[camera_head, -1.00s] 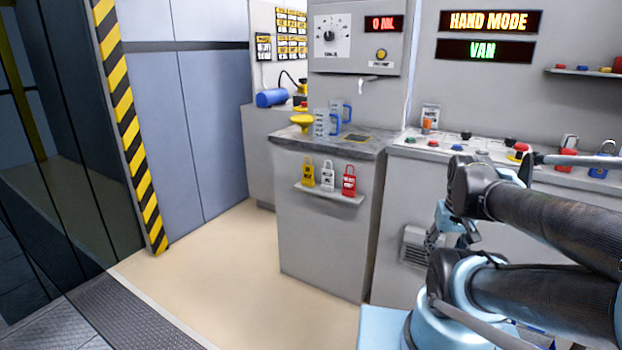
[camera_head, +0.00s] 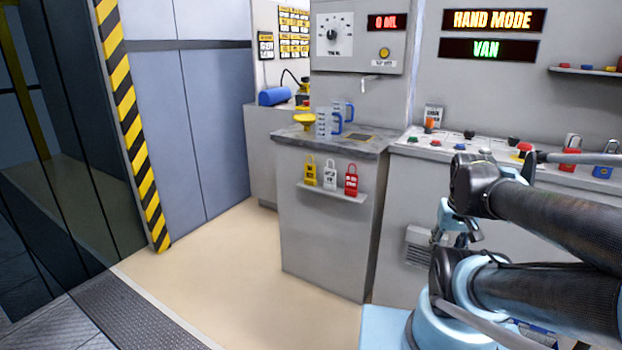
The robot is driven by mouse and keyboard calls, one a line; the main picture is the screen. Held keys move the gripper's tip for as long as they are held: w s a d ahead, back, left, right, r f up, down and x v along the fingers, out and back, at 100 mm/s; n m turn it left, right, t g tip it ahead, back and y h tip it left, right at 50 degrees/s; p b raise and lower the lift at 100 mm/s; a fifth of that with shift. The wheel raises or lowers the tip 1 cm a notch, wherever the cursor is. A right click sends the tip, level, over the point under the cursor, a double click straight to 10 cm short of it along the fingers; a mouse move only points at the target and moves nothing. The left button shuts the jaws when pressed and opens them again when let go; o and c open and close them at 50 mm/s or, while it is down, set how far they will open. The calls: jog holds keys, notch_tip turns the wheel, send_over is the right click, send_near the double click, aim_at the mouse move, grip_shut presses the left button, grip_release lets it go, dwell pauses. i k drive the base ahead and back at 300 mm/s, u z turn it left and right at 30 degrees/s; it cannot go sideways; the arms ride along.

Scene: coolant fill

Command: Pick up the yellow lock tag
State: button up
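The yellow lock tag (camera_head: 310,171) stands upright at the left end of a small ledge on the front of the grey cabinet. A white lock tag (camera_head: 330,174) and a red lock tag (camera_head: 351,180) stand to its right on the same ledge. My gripper (camera_head: 460,238) seems to be at the wrist end of my folded arm, right of the tags and well apart from them. It is small and partly hidden by my arm, so I cannot tell its finger state.
The ledge (camera_head: 332,192) sticks out from the cabinet (camera_head: 310,245). Measuring jugs (camera_head: 328,124) and a yellow funnel (camera_head: 304,121) stand on the counter above. A control console (camera_head: 400,190) is at the right. The beige floor (camera_head: 230,275) before the cabinet is clear.

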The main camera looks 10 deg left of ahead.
aim_at(310, 180)
jog(key=u, duration=2.8)
jog(key=k, duration=0.7)
jog(key=z, duration=1.6)
jog(key=i, duration=0.85)
